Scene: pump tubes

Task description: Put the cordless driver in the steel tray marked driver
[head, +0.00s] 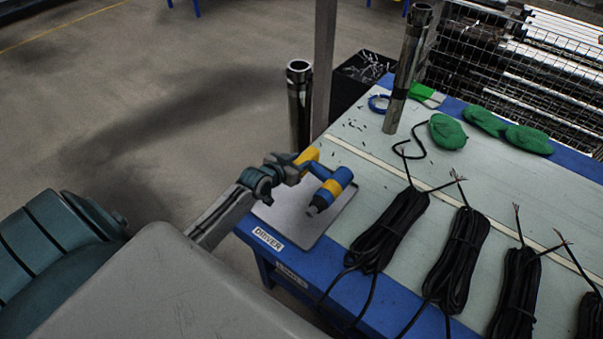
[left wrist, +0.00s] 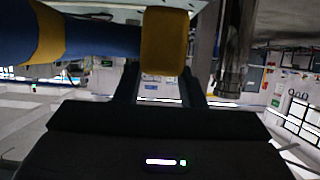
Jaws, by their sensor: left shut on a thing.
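The cordless driver (head: 331,190) is blue and yellow with a dark nose. My left gripper (head: 297,170) is shut on its yellow end. In the head view the driver shows over the flat steel tray (head: 325,224) at the table's near left corner, beside the DRIVER label (head: 267,238). I cannot tell whether it touches the tray. In the left wrist view the driver's yellow part (left wrist: 165,45) sits between the fingers, and its blue body (left wrist: 100,42) reaches to the left. My right gripper is not in view.
Several bundles of black cable (head: 385,235) lie right of the tray. A steel tube (head: 407,70) stands on the table, and another tube (head: 300,105) stands behind the tray's corner. Green cloth-like pads (head: 447,132) and a blue ring (head: 379,104) lie farther back.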

